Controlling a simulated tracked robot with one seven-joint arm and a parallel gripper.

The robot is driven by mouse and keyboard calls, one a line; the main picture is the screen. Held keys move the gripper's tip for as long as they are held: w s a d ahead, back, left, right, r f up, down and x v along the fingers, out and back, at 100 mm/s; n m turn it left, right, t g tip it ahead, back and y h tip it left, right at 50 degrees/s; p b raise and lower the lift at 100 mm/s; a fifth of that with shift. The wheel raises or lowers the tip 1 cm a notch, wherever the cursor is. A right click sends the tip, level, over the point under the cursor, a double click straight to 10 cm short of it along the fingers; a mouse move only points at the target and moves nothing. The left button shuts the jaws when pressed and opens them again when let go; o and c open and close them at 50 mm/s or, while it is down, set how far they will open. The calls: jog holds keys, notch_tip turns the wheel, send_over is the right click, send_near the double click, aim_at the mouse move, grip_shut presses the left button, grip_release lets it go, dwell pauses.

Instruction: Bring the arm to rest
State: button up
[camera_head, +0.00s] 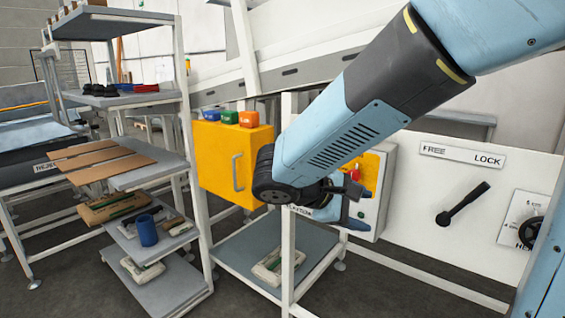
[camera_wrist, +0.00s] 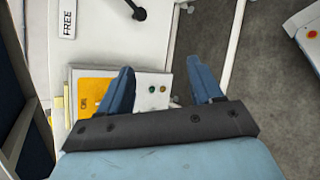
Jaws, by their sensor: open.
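My light blue and dark grey arm reaches down from the upper right in the head view. My gripper (camera_head: 345,210) hangs in front of a pale control box, partly hidden behind my wrist. In the wrist view the two blue fingers of my gripper (camera_wrist: 158,88) are spread apart, with nothing between them. Beyond the fingers are a white panel with small buttons and a yellow plate (camera_wrist: 93,92).
A shelf rack (camera_head: 130,180) with boards and a blue cup (camera_head: 147,230) stands at left. A yellow cabinet (camera_head: 215,165) carries coloured blocks. A white panel (camera_head: 470,220) with a black lever (camera_head: 462,204) stands at right. A low table (camera_head: 240,255) holds a packet.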

jog(key=s+d+r+m+t+y, duration=0.1)
jog(key=s+d+r+m+y, duration=0.3)
jog(key=s+d+m+y, duration=0.3)
jog(key=s+m+y, duration=0.3)
jog(key=m+y, duration=0.1)
jog(key=shift+d, duration=0.4)
